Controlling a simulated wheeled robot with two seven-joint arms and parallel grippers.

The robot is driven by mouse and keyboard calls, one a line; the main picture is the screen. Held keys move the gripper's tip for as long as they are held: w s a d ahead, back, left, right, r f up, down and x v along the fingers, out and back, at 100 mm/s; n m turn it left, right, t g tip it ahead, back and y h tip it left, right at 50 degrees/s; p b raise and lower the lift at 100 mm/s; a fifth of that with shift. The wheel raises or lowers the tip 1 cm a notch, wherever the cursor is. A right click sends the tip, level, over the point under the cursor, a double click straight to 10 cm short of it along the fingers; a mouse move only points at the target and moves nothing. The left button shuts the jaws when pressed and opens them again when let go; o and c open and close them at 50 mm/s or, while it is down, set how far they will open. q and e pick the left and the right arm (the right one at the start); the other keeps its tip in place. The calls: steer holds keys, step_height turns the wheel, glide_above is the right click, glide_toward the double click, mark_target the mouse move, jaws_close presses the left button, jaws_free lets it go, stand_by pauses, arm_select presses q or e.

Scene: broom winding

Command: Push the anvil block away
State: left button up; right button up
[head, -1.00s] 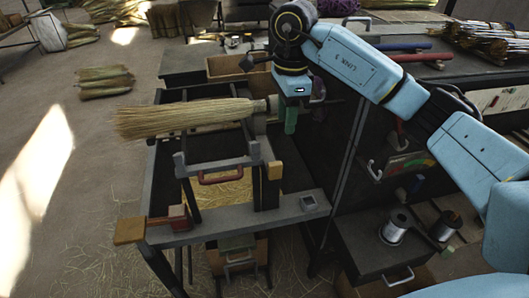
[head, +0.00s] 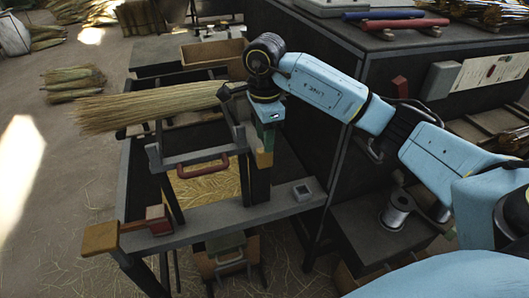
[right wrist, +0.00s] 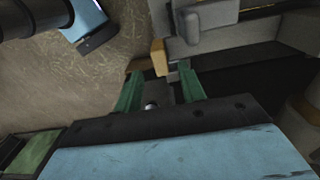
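The anvil block appears to be the grey upright block with a wooden end (head: 263,160), on the right side of the winding frame (head: 215,226); I cannot be sure of this. My right gripper (head: 264,140) points down right at that block, by the root end of the straw bundle (head: 150,106), and partly hides it. In the right wrist view its green fingers (right wrist: 160,92) are spread apart. A wooden end (right wrist: 158,56) shows just beyond the fingertips; I cannot tell whether they touch. My left gripper is not in view.
A dark cabinet (head: 330,130) stands close on the right, with a wire spool (head: 397,209) below.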

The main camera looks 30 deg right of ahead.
step_height(320, 180, down, 5)
steer(key=shift+f, duration=0.15)
jaws_close()
stand_by(0.4)
steer(key=shift+w, duration=0.1)
